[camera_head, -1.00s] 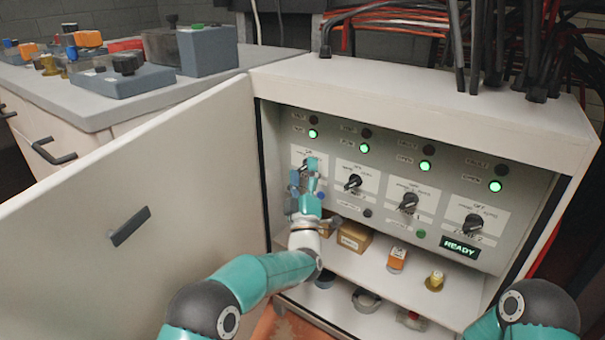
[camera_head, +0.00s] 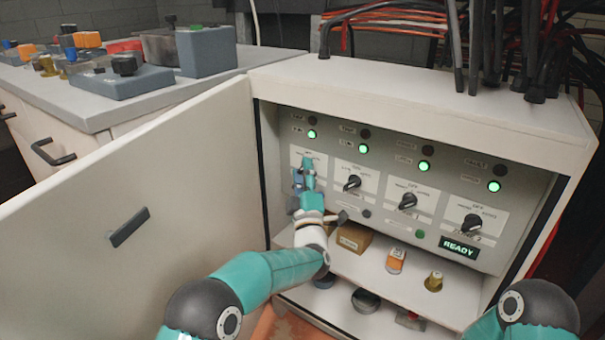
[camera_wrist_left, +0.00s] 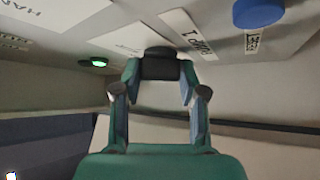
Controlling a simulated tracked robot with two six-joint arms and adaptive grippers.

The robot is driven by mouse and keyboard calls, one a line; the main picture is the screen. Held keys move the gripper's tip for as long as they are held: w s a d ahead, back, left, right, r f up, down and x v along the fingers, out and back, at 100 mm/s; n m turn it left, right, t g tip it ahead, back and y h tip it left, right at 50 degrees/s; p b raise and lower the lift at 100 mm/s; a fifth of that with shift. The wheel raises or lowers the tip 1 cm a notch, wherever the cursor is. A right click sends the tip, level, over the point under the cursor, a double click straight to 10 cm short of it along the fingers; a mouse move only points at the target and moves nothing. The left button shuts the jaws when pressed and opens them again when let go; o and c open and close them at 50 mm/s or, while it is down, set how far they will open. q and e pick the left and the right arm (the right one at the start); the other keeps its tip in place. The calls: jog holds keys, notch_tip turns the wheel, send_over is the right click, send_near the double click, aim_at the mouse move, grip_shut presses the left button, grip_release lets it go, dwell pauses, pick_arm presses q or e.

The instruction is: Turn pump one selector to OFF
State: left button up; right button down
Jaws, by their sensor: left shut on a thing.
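The pump one selector is a dark knob (camera_wrist_left: 160,66) on a pale label plate, next to a strip that reads upside down like "PUMP 1" in the left wrist view. In the head view its white plate (camera_head: 296,155) is leftmost in the panel row, and my gripper hides most of the knob. My left gripper (camera_head: 307,166) is at this knob. In the left wrist view its two fingers (camera_wrist_left: 159,82) are shut on the knob's sides. Which way the knob points cannot be told. My right arm shows at the lower right; its gripper is out of view.
Three more selectors (camera_head: 353,183) sit to the right, under green lamps (camera_head: 424,166). The open cabinet door (camera_head: 150,200) stands left of my left arm. A shelf below holds a cardboard box (camera_head: 352,238) and an orange part (camera_head: 395,262). A blue button (camera_wrist_left: 258,12) is near the knob.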

pick_arm(q)
jog(key=n+g, duration=0.1)
jog(key=n+g+y, duration=0.1)
jog(key=n, duration=0.1)
jog(key=shift+a+r+p, duration=0.15)
jog(key=shift+r+p, duration=0.05)
jog(key=shift+p, duration=0.2)
jog(key=shift+n+g+p, duration=0.45)
jog(key=shift+n+g, duration=0.15)
jog(key=shift+n, duration=0.2)
jog(key=shift+f, duration=0.1)
jog(key=o, duration=1.1)
jog(key=shift+f, duration=0.1)
jog(key=shift+o, duration=0.2)
jog(key=v, duration=1.2)
